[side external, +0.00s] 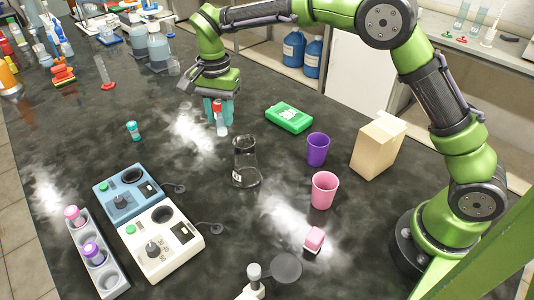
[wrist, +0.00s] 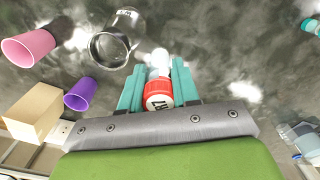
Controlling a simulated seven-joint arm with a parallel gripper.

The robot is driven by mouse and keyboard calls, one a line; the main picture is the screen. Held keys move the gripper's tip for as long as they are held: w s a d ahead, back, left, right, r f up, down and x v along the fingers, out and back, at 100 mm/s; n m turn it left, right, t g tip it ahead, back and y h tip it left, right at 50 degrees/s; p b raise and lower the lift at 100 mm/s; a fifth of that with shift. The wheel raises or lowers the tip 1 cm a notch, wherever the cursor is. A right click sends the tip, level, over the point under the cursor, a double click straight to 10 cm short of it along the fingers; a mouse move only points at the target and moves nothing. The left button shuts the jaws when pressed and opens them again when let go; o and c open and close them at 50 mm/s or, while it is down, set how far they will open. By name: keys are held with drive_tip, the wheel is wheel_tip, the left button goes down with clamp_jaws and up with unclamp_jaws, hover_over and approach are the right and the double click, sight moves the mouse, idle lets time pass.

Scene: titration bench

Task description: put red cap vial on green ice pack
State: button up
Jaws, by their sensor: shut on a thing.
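The red cap vial (side external: 219,118) has a red cap and a pale body. My gripper (side external: 217,106) with teal fingers is shut on it; in the wrist view the red cap (wrist: 158,92) sits between the teal fingers (wrist: 158,90). In the side external view the vial hangs roughly upright, and I cannot tell whether its lower end touches the bench. The green ice pack (side external: 289,117) lies flat on the dark bench, to the right of my gripper and apart from it. I do not see the ice pack in the wrist view.
A glass flask (side external: 245,163), a purple cup (side external: 318,149), a pink cup (side external: 324,190) and a cardboard box (side external: 378,145) stand nearby. A teal-capped vial (side external: 133,130) stands to the left. Two stirrer devices and a vial rack (side external: 107,274) are at front left. The bench between vial and ice pack looks clear.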

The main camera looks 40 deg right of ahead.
drive_tip(key=w+d+m, duration=0.4)
drive_tip(key=d, duration=1.1)
drive_tip(key=m, duration=0.4)
hover_over(288, 113)
wheel_tip(288, 113, down, 4)
drive_tip(key=shift+s+a+f, duration=0.1)
drive_tip(key=shift+f, duration=2.2)
drive_tip(key=shift+f, duration=0.15)
drive_tip(key=o, duration=1)
drive_tip(key=shift+o, duration=0.2)
